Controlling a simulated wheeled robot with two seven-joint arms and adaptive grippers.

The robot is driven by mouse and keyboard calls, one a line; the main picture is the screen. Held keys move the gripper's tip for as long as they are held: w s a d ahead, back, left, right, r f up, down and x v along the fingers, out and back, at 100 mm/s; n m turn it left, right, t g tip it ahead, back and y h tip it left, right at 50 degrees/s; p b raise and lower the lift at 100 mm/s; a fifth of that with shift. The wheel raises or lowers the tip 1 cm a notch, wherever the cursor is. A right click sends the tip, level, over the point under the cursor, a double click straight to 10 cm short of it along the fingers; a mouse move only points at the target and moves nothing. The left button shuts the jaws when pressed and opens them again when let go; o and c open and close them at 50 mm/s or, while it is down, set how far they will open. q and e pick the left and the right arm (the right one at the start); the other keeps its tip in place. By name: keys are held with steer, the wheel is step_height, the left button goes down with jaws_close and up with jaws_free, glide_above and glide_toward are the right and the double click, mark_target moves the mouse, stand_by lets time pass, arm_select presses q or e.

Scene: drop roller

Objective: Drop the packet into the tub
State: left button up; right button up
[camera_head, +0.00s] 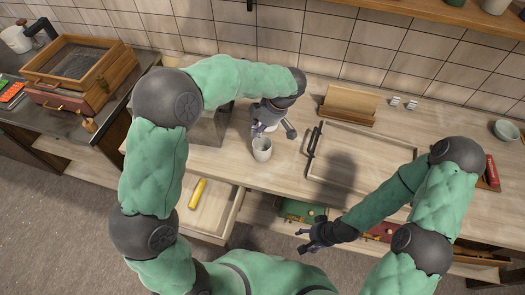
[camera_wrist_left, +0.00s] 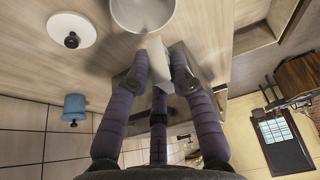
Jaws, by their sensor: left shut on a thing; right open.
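The tub (camera_head: 262,150), a small pale grey open container, stands upright on the wooden counter below the left gripper. Its round rim also shows at the top of the left wrist view (camera_wrist_left: 143,28). My left gripper (camera_head: 272,126) is just behind the tub in the head view, shut on a pale packet (camera_wrist_left: 160,62). The packet is mostly hidden by the fingers, and I cannot tell its exact height over the counter. My right gripper (camera_head: 312,238) is open and empty, in front of the counter above the lower drawers.
An open drawer (camera_head: 230,212) holds a yellow cylinder (camera_head: 197,193). A wooden board with a dark handle (camera_head: 313,146) lies to the right. A white lid (camera_wrist_left: 72,35) and blue pot (camera_wrist_left: 74,104) show in the wrist view.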

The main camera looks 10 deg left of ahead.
arm_select(q)
steer(key=shift+f, duration=0.2)
steer(key=o, duration=0.9)
steer(key=shift+r, duration=0.1)
steer(key=v, duration=1.1)
steer(key=shift+d+r, duration=0.25)
steer(key=shift+r, duration=0.1)
